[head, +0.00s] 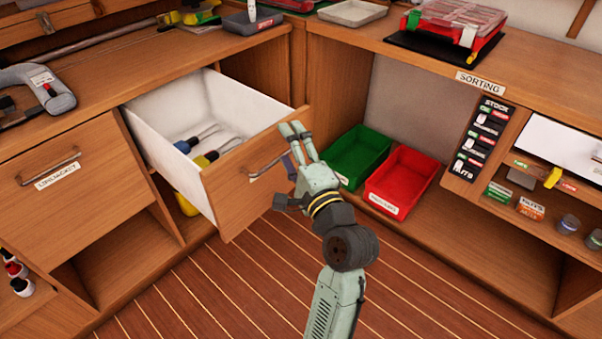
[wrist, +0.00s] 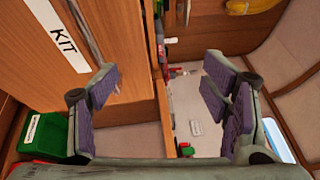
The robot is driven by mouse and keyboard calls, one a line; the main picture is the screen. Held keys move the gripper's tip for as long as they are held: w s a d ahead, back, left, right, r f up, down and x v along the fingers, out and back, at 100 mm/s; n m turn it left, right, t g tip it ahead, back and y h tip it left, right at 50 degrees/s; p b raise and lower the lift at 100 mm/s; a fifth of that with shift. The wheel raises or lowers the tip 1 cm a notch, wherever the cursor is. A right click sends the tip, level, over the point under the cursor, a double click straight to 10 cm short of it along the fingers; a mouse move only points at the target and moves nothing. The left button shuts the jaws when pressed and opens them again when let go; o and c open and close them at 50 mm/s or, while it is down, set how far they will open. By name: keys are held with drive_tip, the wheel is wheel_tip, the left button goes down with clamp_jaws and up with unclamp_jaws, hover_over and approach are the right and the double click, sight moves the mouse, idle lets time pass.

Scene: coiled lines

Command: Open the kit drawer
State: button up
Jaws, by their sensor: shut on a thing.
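The kit drawer (head: 228,196) is pulled well out of the left cabinet, its white inside showing. A blue-handled and a yellow-handled tool (head: 205,158) lie in it. Its metal bar handle (head: 262,168) is on the wooden front. In the wrist view, the handle (wrist: 82,28) runs beside the white KIT label (wrist: 64,35) to the left finger.
A green bin (head: 358,155) and a red bin (head: 402,180) stand on the low shelf to the right of my gripper. A closed drawer (head: 60,170) is at the left. The striped floor (head: 240,290) in front is clear.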

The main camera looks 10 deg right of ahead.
drive_tip(key=shift+s+r, duration=0.25)
drive_tip(key=shift+s, duration=0.35)
drive_tip(key=c, duration=0.7)
drive_tip(key=p+v, duration=0.1)
drive_tip(key=v, duration=0.1)
drive_tip(key=f+p+v, duration=0.1)
drive_tip(key=p+v, duration=0.1)
drive_tip(key=v, duration=0.1)
drive_tip(key=shift+s+f, duration=0.1)
